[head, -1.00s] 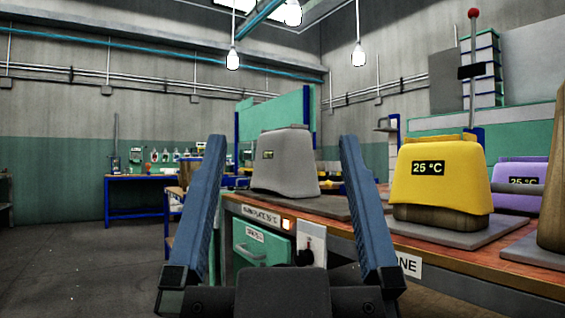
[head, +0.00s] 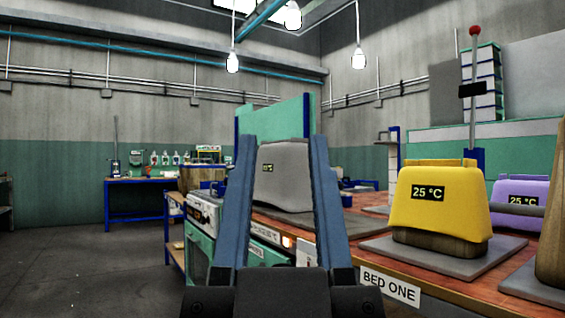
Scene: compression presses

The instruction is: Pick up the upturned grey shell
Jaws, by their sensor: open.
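The grey shell (head: 284,180) sits upright, wide end down, on a grey plate (head: 352,222) on the bench. It has a small dark display on its front with tiny, hard-to-read digits. In the picture it shows between the two blue fingers of my gripper (head: 283,140). The fingers hide its left and right edges. My gripper is open. The shell looks farther off than the fingers, and I see no contact. I cannot tell the exact gap in depth.
On the wooden bench (head: 395,279) at right, a yellow shell (head: 437,212) reading 25 °C sits over a brown form on a grey slab. A purple shell (head: 518,195) stands behind it. A red-knobbed lever (head: 474,75) rises there. Open floor (head: 90,265) lies at left.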

